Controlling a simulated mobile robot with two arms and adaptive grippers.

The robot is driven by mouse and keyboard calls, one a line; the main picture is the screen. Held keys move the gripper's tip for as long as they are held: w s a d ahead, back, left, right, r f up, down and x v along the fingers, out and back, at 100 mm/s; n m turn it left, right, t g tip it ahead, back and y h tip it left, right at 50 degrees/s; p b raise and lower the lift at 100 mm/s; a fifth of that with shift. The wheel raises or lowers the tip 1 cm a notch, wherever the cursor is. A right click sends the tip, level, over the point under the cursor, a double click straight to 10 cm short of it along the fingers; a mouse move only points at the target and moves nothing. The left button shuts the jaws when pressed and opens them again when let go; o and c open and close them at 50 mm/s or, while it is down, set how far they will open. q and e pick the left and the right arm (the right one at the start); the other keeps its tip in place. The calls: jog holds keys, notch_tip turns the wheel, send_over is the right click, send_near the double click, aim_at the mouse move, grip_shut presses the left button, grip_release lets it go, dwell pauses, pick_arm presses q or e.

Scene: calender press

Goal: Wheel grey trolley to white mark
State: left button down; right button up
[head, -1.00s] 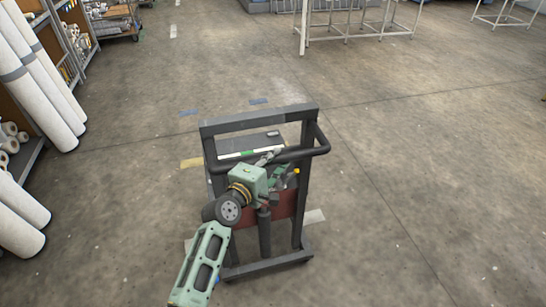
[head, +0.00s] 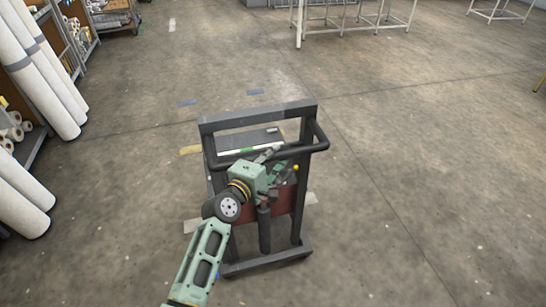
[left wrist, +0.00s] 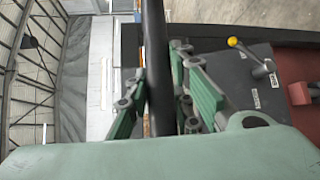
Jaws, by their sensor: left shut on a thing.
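The grey trolley (head: 233,270) stands in front of me, with a dark upright frame and a bar handle (head: 312,148) on its near side. My left gripper (head: 274,160) reaches the handle side. In the left wrist view its green fingers (left wrist: 158,92) are shut around a dark bar (left wrist: 157,60), the trolley's handle. White strips lie on the floor at the trolley's left (head: 192,225) and right (head: 311,198), partly hidden behind it. A separate short white strip (head: 172,25) lies far ahead. My right gripper is not in view.
White rolls (head: 45,75) and shelving line the left. White-framed tables (head: 350,22) stand at the back. Floor ahead and to the right is clear.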

pick_arm(q)
jog(key=shift+s+d+f, duration=0.1)
jog(key=shift+s+f, duration=0.05)
jog(key=shift+f, duration=0.05)
jog(key=c, duration=1.8)
grip_release()
jog(key=shift+o, duration=1.3)
jog(key=shift+s+r, duration=0.15)
jog(key=shift+r, duration=0.05)
jog(key=v, duration=1.2)
jog(key=shift+f, duration=0.1)
